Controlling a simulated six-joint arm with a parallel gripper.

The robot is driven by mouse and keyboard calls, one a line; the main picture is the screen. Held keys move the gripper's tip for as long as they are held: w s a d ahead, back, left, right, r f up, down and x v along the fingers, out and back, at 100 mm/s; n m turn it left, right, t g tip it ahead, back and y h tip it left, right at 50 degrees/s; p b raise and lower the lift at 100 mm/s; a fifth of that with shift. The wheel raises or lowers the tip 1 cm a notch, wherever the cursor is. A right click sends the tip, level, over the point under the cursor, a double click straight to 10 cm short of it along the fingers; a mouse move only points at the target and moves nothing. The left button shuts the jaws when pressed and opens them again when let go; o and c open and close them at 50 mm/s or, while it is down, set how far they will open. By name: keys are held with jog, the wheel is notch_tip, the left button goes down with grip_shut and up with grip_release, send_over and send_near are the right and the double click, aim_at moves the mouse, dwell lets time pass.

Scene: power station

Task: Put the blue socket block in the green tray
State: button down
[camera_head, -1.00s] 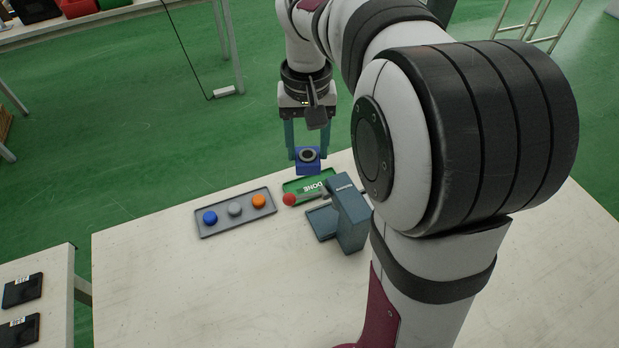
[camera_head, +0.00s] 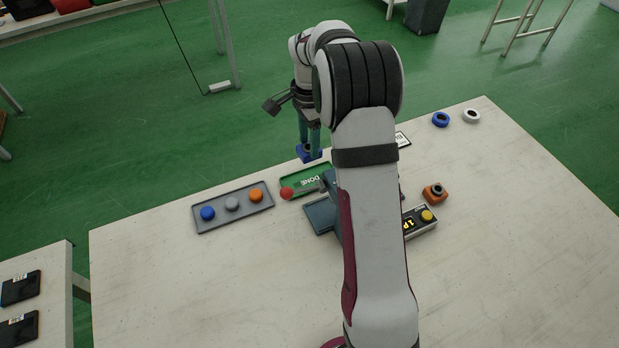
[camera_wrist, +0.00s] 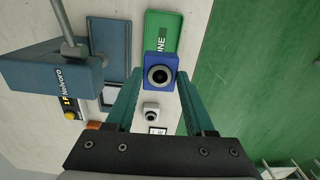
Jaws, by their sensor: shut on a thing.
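The blue socket block (camera_head: 306,154) is held between the fingers of my gripper (camera_head: 310,142), which is shut on it. In the wrist view the block (camera_wrist: 159,72) shows its dark round socket, with the teal fingers of my gripper (camera_wrist: 158,88) at its sides. The green tray (camera_head: 296,183), marked DONE, lies on the table just below and in front of the block in the head view. In the wrist view the block overlaps the near end of the tray (camera_wrist: 165,28). The block appears above the table; its exact height is unclear.
A blue-grey press (camera_wrist: 60,72) with a red-knobbed lever (camera_head: 287,193) stands close beside the green tray.

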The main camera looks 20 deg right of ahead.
notch_tip(320, 180, down, 10)
jog(key=shift+d+f, duration=0.15)
jog(key=shift+f, duration=0.15)
jog(key=shift+c, duration=1.3)
grip_release()
notch_tip(320, 180, up, 12)
jog(key=shift+r, duration=0.25)
jog(key=s+a+r+n, duration=0.4)
jog(key=s+a+r, duration=0.4)
jog(key=s, duration=0.2)
jog(key=s+a+n+y, duration=0.1)
jog(key=s+a+n, duration=0.3)
jog(key=s, duration=0.7)
jog(key=s+a+f+n, duration=0.1)
jog(key=s+a+n, duration=0.3)
jog(key=s, duration=0.8)
jog(key=shift+y, duration=0.4)
